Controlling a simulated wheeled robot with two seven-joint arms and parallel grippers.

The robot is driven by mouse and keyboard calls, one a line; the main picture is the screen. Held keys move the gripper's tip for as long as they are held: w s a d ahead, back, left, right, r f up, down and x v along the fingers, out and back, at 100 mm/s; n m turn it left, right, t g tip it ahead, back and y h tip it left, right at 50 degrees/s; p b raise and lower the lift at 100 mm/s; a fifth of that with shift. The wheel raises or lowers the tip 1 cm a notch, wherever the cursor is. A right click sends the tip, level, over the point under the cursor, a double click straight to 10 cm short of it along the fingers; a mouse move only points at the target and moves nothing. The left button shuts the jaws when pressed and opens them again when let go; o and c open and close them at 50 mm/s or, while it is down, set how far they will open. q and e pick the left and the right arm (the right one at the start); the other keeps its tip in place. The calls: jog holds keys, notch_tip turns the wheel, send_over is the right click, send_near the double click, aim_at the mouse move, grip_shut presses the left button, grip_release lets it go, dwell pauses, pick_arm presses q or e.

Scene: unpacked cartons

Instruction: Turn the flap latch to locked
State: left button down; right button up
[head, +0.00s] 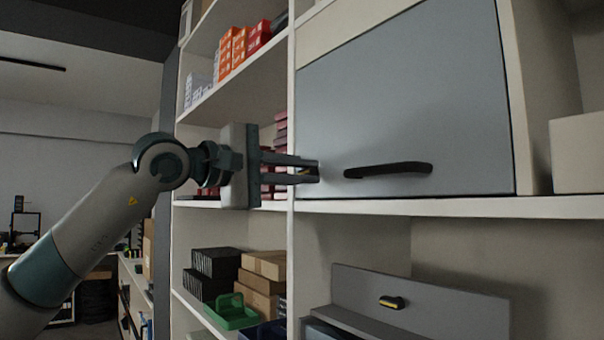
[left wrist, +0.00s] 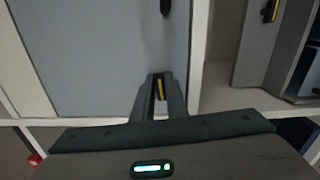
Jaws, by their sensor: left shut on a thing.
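The grey flap (head: 420,90) of the upper cabinet is closed, with a dark bar handle (head: 388,170) near its bottom edge. My left gripper (head: 312,172) reaches in from the left to the flap's lower left corner. Its fingers are shut on the flap latch, whose yellow stripe (left wrist: 160,88) shows between the fingertips in the left wrist view. The fingers hide most of the latch, and I cannot tell its exact turn. My right gripper is not in view.
A lower grey panel (head: 430,308) has another black and yellow latch (head: 391,302). Shelves to the left hold orange boxes (head: 233,50), dark boxes (head: 215,265) and a green bin (head: 231,312). A pale box (head: 580,153) stands at the right.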

pick_arm(q)
jog(key=shift+f+m, duration=0.1)
jog(key=shift+m, duration=0.5)
jog(key=c, duration=1.8)
grip_release()
jog(key=shift+o, duration=0.2)
